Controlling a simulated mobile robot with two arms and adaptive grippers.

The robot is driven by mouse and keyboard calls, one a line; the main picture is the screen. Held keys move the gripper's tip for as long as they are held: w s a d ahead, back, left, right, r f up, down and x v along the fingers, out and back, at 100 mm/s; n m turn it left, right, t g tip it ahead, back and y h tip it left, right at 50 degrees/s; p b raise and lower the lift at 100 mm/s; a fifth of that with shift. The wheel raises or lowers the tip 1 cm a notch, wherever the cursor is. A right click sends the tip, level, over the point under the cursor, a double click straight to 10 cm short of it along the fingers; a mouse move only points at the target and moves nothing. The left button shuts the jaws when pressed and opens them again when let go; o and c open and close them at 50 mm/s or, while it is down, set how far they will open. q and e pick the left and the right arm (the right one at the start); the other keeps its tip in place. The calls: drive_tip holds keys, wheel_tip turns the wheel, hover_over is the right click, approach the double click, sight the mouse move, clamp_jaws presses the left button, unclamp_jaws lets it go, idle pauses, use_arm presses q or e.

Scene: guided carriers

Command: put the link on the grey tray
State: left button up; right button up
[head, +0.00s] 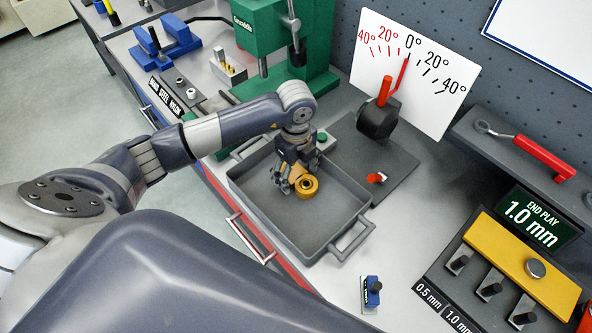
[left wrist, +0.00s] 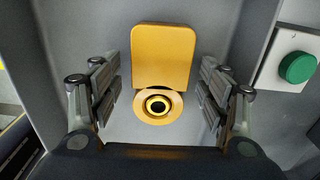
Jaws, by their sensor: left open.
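The grey tray (head: 328,234) sits on the bench with a loop handle at its near right end. A yellow part with a round ringed end, which I take to be the link (head: 308,187), is inside the tray. In the left wrist view the link (left wrist: 162,58) shows a flat block and a round flange with a dark centre, against the grey tray floor. My left gripper (head: 291,186) is open and low in the tray. Its fingers stand on either side of the link, with gaps visible on both sides. My right gripper is not in view.
A black knob with a red lever (head: 378,118) stands behind the tray, before a white angle scale (head: 408,68). A green press (head: 265,30) stands behind left. A yellow gauge block (head: 525,262) is at right. A small blue part (head: 371,291) stands in front of the tray.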

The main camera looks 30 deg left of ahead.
sight(296, 174)
use_arm(q)
drive_tip(key=shift+r, duration=0.25)
drive_tip(key=shift+w+r, duration=0.1)
drive_tip(key=shift+r, duration=0.25)
wheel_tip(296, 174, up, 11)
drive_tip(key=b, duration=0.2)
